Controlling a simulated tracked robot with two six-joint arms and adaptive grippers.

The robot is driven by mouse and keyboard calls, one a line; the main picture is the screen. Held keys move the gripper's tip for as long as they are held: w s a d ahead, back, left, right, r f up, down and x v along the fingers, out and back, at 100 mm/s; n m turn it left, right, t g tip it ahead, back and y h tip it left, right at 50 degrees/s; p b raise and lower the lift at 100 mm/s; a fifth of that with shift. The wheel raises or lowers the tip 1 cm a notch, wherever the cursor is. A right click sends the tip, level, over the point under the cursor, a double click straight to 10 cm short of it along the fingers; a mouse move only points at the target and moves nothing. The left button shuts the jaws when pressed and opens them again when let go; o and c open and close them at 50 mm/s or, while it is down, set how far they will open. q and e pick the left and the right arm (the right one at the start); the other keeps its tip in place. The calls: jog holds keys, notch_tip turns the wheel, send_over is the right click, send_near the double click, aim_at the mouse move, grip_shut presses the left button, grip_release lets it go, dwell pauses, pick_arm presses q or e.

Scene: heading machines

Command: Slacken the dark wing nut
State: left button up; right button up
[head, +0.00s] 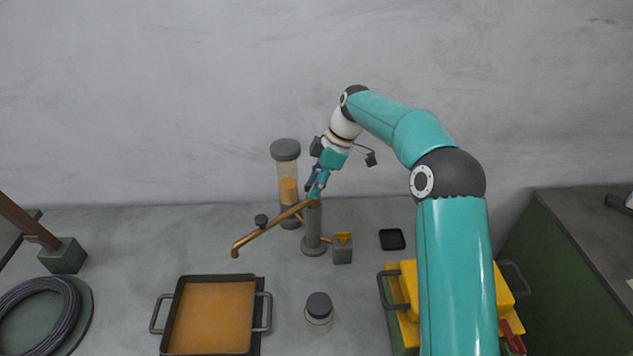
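My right gripper (317,193) points down at the top of a grey post (313,226), where a copper spout (268,232) joins it. The fingers are small here, and I cannot tell whether they are open or shut. I cannot make out a dark wing nut clearly; the gripper covers the top of the post. A small dark knob (261,220) sits on the spout, left of the gripper and apart from it. My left gripper is not in view.
A clear cylinder (287,170) with orange contents stands behind the spout. In front are an orange-filled tray (162,312), a lidded jar (319,313) and a small grey block (343,251) with a yellow top. A black dish (392,239) and yellow case (407,327) lie right.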

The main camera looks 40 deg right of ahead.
jog(key=v, duration=1.1)
jog(key=shift+d+r, duration=0.2)
jog(key=shift+r, duration=0.15)
dwell(0.3)
